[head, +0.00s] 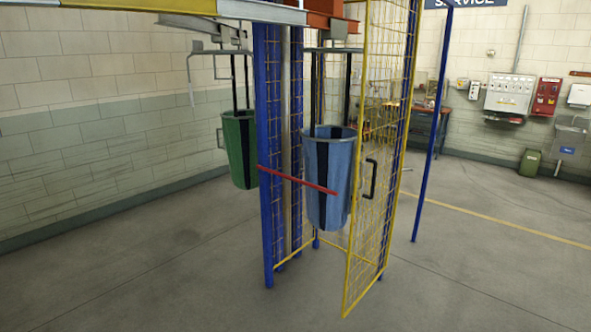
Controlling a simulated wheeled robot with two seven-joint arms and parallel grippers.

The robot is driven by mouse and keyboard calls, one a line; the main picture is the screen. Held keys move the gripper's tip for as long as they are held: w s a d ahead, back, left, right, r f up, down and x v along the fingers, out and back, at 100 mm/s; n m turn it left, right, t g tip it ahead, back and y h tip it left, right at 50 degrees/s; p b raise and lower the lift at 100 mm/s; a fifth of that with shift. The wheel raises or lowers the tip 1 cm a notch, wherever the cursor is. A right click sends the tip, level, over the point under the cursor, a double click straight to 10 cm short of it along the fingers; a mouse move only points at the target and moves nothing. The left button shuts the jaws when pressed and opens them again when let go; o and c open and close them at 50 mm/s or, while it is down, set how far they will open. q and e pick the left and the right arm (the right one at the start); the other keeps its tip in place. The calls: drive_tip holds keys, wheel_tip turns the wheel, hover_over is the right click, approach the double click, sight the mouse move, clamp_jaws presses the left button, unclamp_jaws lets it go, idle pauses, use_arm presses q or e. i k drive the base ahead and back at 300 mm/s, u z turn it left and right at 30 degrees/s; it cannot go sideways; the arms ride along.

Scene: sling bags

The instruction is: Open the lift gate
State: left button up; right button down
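The lift gate (378,120) is a tall yellow frame filled with wire mesh, right of centre. A black handle (370,180) is on it at mid height. The gate stands upright at an angle, with its lower near corner out over the floor in front. I cannot tell for sure whether it is latched. A red bar (300,180) runs from the blue post (267,220) across the front of the blue sling bag (328,165). Neither of my grippers is in view.
A green sling bag (240,148) hangs behind the blue post on the left. A thin blue post (432,120) stands to the right. Overhead beams (250,12) cross the top. The concrete floor (470,270) is clear in front and to the right.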

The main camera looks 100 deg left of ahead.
sight(375, 164)
drive_tip(key=u, duration=2.7)
drive_tip(key=i, duration=2.35)
drive_tip(key=u, duration=0.25)
